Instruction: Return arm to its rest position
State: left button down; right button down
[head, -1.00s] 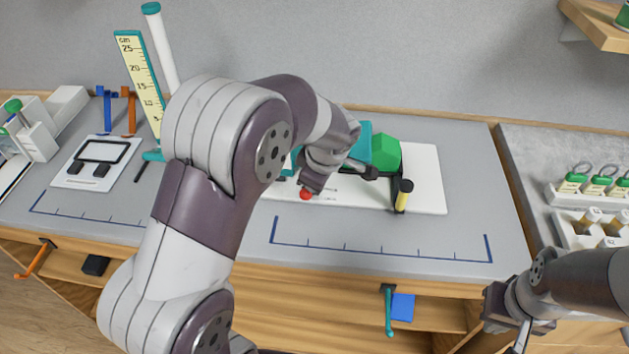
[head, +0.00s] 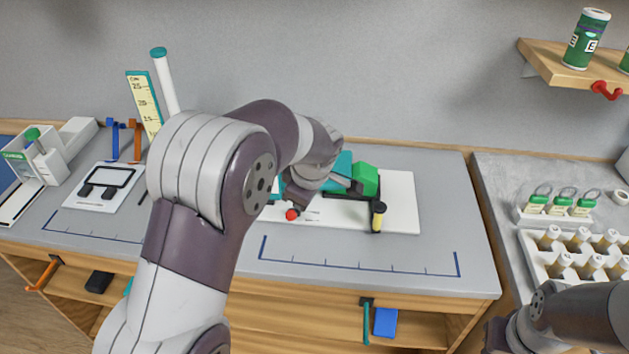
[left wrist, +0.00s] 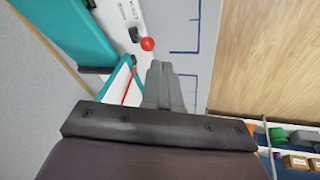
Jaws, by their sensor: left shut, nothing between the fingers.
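My left arm reaches in from the left and bends over the bench. In the left wrist view my left gripper (left wrist: 163,85) is shut and empty, with its fingers together. In the head view its fingers (head: 297,198) are partly hidden by my wrist, above or beside a small red ball (head: 291,215). The red ball (left wrist: 148,44) shows just past the fingertips in the left wrist view. The apparatus has a white base board (head: 403,208), a teal block (left wrist: 75,30), a green block (head: 366,178) and a yellow-and-black post (head: 379,216). My right gripper (head: 496,338) is cut off at the bottom right.
A ruler (head: 146,105) and a white tube (head: 165,82) stand behind my left arm. A framed white plate (head: 104,185) lies at left. Vial racks (head: 575,250) stand on the right-hand counter. The grey bench (head: 350,260) in front of the board is clear.

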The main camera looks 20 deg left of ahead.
pick_arm(q)
jog(key=s+d+f+m+h, duration=0.1)
jog(key=s+d+f+m, duration=0.1)
jog(key=s+m, duration=0.6)
jog(key=s+d+f+m+g+h, duration=0.1)
jog(key=s+d+f+m+h, duration=0.1)
jog(key=s+m, duration=0.7)
jog(key=shift+s+d+f, duration=0.3)
jog(key=shift+s+d, duration=0.1)
jog(key=shift+s, duration=0.2)
